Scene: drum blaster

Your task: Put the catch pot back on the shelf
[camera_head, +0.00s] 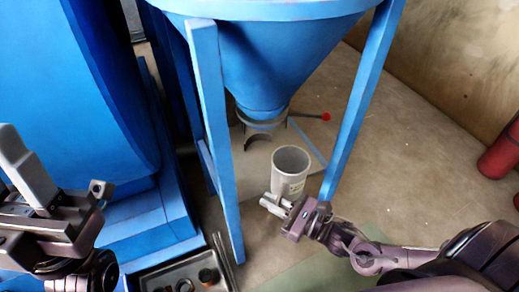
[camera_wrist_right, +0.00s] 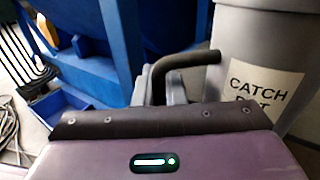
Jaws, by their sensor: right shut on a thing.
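The catch pot (camera_head: 291,162) is a grey, open-topped cylinder, upright below and in front of the blue hopper's outlet. My right gripper (camera_head: 275,204) is at its near lower side, shut on it. In the right wrist view the pot (camera_wrist_right: 285,35) shows at the right with its "CATCH POT" label. A dark bent handle (camera_wrist_right: 186,61) shows beside it at the fingers; the exact grip is partly hidden. My left gripper (camera_head: 62,178) is at the left edge, open and empty, away from the pot. I cannot make out the shelf clearly.
The blue hopper (camera_head: 270,60) stands on blue legs (camera_head: 215,130), one close to the right of the pot. A red-knobbed lever (camera_head: 325,116) sticks out at its outlet. A dark tray (camera_head: 160,278) with small parts lies at the bottom. Red cylinders (camera_head: 499,156) stand far right.

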